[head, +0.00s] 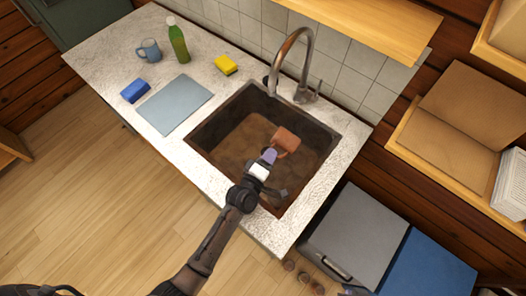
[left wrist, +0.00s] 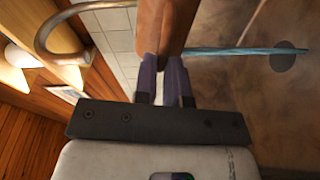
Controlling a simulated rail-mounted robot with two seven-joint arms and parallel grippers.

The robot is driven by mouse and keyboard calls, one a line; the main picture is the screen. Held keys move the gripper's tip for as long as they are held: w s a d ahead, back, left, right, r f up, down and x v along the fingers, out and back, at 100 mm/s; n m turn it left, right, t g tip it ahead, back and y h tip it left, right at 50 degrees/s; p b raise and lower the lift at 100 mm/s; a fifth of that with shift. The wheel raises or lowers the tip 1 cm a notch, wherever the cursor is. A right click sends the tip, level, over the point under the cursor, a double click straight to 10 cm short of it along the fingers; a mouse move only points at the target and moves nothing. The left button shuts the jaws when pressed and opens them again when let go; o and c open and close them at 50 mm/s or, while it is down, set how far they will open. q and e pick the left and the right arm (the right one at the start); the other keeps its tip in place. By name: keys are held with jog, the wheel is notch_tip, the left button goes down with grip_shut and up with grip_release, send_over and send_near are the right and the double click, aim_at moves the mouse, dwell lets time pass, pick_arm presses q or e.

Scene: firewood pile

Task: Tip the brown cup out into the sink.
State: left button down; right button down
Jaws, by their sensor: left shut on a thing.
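The brown cup (head: 287,139) is in my left gripper (head: 269,156), over the sink (head: 225,145). It looks tilted onto its side. The left gripper's purple fingers are shut on it. In the left wrist view, the brown cup (left wrist: 165,25) rises between the fingers (left wrist: 166,75), with only part of it showing. A thin bluish streak (left wrist: 235,51) runs from beside the cup to a dark round spot (left wrist: 288,52) on the sink floor. The cup's inside is hidden from me. My right gripper is not in view.
The curved tap (head: 291,58) stands behind the sink. A yellow sponge (head: 225,65), green bottle (head: 178,42), blue-grey mug (head: 149,50), blue sponge (head: 134,91) and grey-blue board (head: 175,104) are on the counter to the left. A wooden shelf (head: 375,25) overhangs the back.

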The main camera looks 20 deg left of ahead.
pick_arm(q)
jog(key=shift+r, duration=0.1)
dwell(0.3)
jog(key=shift+a+n, duration=0.1)
jog(key=shift+n, duration=0.4)
jog(key=shift+r, duration=0.1)
jog(key=shift+w+a+n, duration=0.1)
jog(key=shift+a+n, duration=0.05)
jog(key=shift+n, duration=0.35)
jog(key=shift+r+p, duration=0.1)
jog(key=shift+p, duration=0.2)
jog(key=shift+a+r+n, duration=0.1)
jog(key=shift+a+n, duration=0.05)
jog(key=shift+n, duration=0.25)
dwell(0.4)
jog(key=shift+a+n, duration=0.1)
jog(key=shift+n, duration=0.4)
